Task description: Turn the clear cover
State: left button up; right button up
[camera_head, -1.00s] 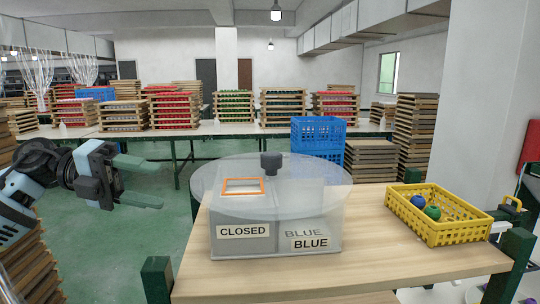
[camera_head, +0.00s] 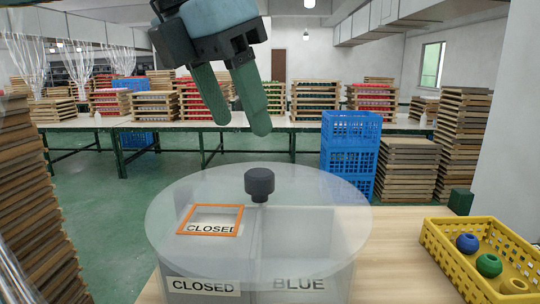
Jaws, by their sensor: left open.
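The clear cover (camera_head: 320,215) is a round see-through disc lying on a grey box (camera_head: 255,275). A black knob (camera_head: 259,184) stands up at its middle. An orange-framed opening (camera_head: 238,222) lies on the cover's left part, over a "CLOSED" label. The box front reads "CLOSED" at left and "BLUE" at right. My left gripper (camera_head: 243,127) hangs above and behind the knob with its green fingers pointing down. It is open, empty and apart from the cover. My right gripper is out of view.
Stacked blue crates (camera_head: 349,155) and wooden trays (camera_head: 403,170) stand behind. The table between box and basket is clear.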

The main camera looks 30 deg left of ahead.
aim_at(259, 172)
pick_arm(q)
jog(key=shift+x, duration=3.85)
jog(key=shift+s, duration=0.1)
grip_shut()
